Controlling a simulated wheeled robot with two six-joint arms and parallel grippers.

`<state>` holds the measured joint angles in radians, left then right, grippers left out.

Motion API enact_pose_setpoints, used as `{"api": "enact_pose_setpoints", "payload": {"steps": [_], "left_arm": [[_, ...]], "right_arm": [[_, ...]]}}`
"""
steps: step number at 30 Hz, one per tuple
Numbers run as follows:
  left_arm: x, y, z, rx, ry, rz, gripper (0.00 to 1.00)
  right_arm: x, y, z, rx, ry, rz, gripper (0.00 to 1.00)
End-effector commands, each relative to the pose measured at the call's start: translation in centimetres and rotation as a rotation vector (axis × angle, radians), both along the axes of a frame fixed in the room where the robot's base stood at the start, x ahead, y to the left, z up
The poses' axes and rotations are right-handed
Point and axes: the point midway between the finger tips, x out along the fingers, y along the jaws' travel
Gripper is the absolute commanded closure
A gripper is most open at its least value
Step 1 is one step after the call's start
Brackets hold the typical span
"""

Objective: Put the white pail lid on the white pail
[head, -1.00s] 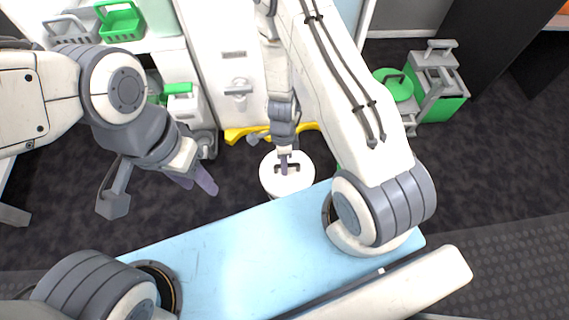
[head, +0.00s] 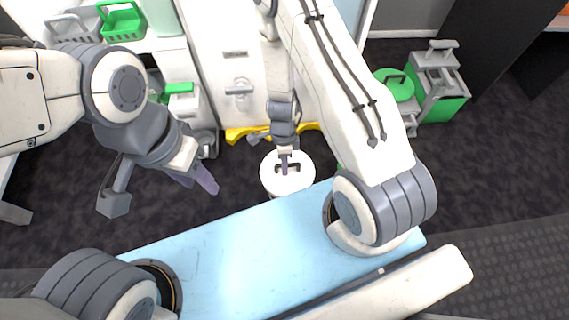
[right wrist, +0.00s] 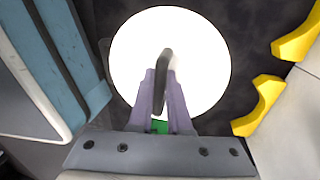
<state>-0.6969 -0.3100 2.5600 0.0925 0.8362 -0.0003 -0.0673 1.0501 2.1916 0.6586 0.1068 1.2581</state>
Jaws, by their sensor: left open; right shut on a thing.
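The white pail lid (head: 299,182) is a round white disc with a dark handle, just beyond the blue surface in the head view. My right gripper (head: 285,168) points down at its middle and is shut on the handle. In the right wrist view the lid (right wrist: 205,65) fills the upper middle, with the dark handle (right wrist: 164,65) between the fingertips. The lid hides what is under it; I cannot clearly make out the white pail or tell whether the lid rests on it. My left gripper (head: 196,180) is open and empty, left of the lid.
A yellow bracket (head: 236,134) lies behind the lid, at the foot of a white cabinet (head: 235,60). It also shows at the right of the right wrist view (right wrist: 262,105). A green lidded container (head: 397,86) stands at the right. Dark floor lies around the lid.

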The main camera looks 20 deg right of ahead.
Motion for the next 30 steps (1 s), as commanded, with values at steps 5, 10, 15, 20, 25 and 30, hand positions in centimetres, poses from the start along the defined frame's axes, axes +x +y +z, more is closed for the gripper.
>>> {"api": "enact_pose_setpoints", "payload": {"steps": [5,10,15,20,25,30], "left_arm": [[0.0,0.0,-0.3,0.0,0.0,0.0,0.57],[0.0,0.0,-0.6,0.0,0.0,0.0,0.57],[0.0,0.0,-0.9,0.0,0.0,0.0,0.57],[0.0,0.0,-0.9,0.0,0.0,0.0,0.57],[0.0,0.0,-0.9,0.0,0.0,0.0,0.57],[0.0,0.0,-0.1,0.0,0.0,0.0,0.57]], "right_arm": [[0.0,0.0,-0.3,0.0,0.0,0.0,1.0],[0.0,0.0,-0.7,0.0,0.0,0.0,1.0],[0.0,0.0,-1.0,0.0,0.0,0.0,1.0],[0.0,0.0,-1.0,0.0,0.0,0.0,0.72],[0.0,0.0,-1.0,0.0,0.0,0.0,0.72],[0.1,0.0,-0.4,0.0,0.0,0.0,0.72]]}}
